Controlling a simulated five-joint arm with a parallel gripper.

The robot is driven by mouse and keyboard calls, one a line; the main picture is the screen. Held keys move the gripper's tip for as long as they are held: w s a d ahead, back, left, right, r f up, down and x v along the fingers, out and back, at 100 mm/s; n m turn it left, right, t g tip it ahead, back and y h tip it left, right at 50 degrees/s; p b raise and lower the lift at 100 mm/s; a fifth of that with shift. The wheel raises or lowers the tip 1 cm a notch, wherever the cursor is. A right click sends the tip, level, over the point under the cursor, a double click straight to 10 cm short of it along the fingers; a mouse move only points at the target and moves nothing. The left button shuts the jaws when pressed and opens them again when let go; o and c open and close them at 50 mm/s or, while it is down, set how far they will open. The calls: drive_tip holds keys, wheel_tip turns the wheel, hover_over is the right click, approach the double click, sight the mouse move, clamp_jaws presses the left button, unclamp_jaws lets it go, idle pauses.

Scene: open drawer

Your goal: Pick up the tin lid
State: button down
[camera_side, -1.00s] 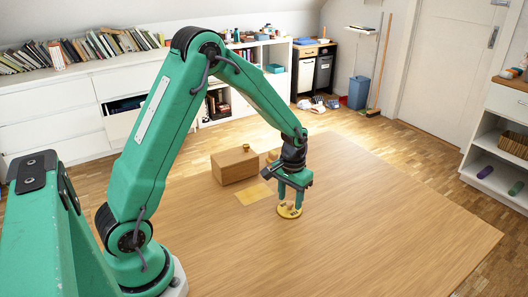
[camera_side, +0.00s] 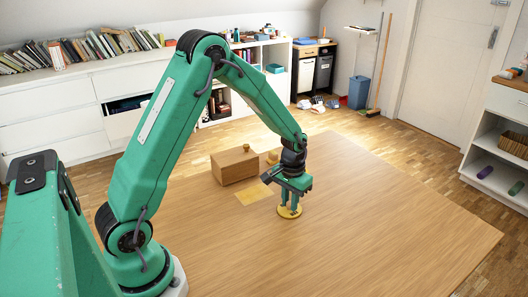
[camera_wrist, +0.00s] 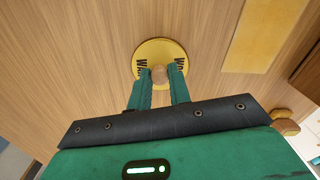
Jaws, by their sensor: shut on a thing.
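The tin lid (camera_side: 283,213) is a flat yellow disc with dark lettering and a small wooden knob in its middle. In the side view it appears to lie on the wooden table; I see no clear gap under it. It also shows in the wrist view (camera_wrist: 160,48), with its knob (camera_wrist: 159,74) between my fingers. My gripper (camera_side: 290,207) points down over the lid, shut on its knob. In the wrist view the fingers (camera_wrist: 159,76) stand on either side of the knob and cover parts of the disc.
A wooden box with a knob (camera_side: 234,166) stands behind and left of the lid. A yellow square (camera_side: 252,194) lies flat on the table (camera_side: 380,235) between them. A small rounded wooden thing (camera_side: 272,157) is beside the box. The table's right and front are clear.

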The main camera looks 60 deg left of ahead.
drive_tip(key=shift+r, duration=0.15)
drive_tip(key=shift+r, duration=0.55)
drive_tip(key=r, duration=0.3)
drive_tip(key=shift+s+d+r, duration=0.1)
drive_tip(key=shift+d, duration=0.3)
drive_tip(key=s+d+r, duration=0.4)
drive_tip(key=d+r, duration=0.2)
drive_tip(key=d, duration=0.4)
drive_tip(key=shift+s+r, duration=0.2)
drive_tip(key=shift+w, duration=0.1)
drive_tip(key=w+a+n, duration=0.3)
drive_tip(key=w+a, duration=0.5)
drive_tip(key=a, duration=0.2)
drive_tip(key=w+a+n, duration=0.3)
drive_tip(key=w+a, duration=0.5)
drive_tip(key=a, duration=0.3)
drive_tip(key=shift+a+f, duration=0.3)
drive_tip(key=shift+f, duration=0.1)
